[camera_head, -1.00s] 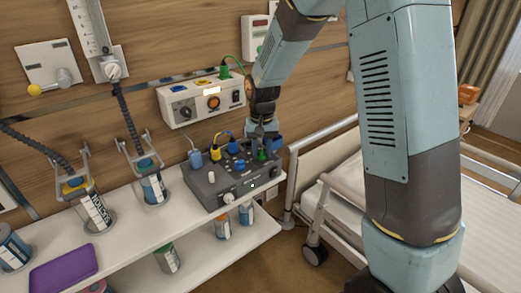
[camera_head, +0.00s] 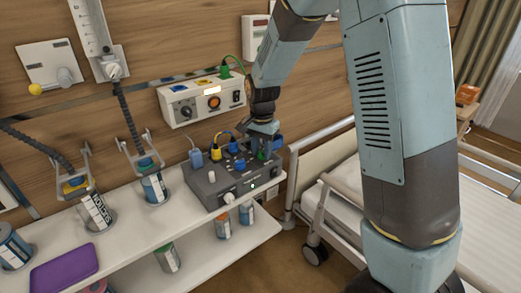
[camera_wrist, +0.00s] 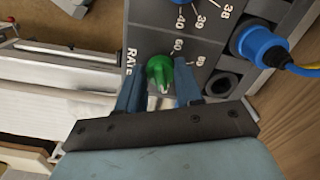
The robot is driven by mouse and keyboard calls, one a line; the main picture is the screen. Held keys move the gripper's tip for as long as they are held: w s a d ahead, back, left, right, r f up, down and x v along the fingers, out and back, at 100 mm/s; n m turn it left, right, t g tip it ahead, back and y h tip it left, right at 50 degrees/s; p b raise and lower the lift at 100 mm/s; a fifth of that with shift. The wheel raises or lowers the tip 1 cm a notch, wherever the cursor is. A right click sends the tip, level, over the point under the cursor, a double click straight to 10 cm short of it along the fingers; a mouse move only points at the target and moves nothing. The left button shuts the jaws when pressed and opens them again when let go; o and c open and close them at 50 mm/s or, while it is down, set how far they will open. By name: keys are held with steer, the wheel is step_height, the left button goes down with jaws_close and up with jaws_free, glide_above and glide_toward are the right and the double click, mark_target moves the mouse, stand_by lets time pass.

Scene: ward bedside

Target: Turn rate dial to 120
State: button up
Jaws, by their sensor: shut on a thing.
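The green rate dial (camera_wrist: 160,70) sits on the grey face of the control box (camera_wrist: 216,50), beside the word RATE. Near it are the number 60 and what looks like 80; I cannot read which number the dial points to. My gripper (camera_wrist: 161,88) is shut on the dial, one blue finger on each side. The lower part of the dial and nearby marks are hidden by the hand.
A blue plug with a yellow cable (camera_wrist: 262,46) and a dark socket (camera_wrist: 221,84) lie close to my right finger. Blue and yellow plugs (camera_head: 216,153) stand on the box. A wall unit (camera_head: 192,104) hangs behind; a bed (camera_head: 335,160) is at the right.

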mark_target(262, 150)
steer(key=shift+d, duration=0.2)
steer(key=o, duration=1)
steer(key=shift+w, duration=0.1)
steer(key=shift+o, duration=0.2)
steer(key=shift+a, duration=0.1)
steer(key=shift+r, duration=0.45)
step_height(262, 150, up, 13)
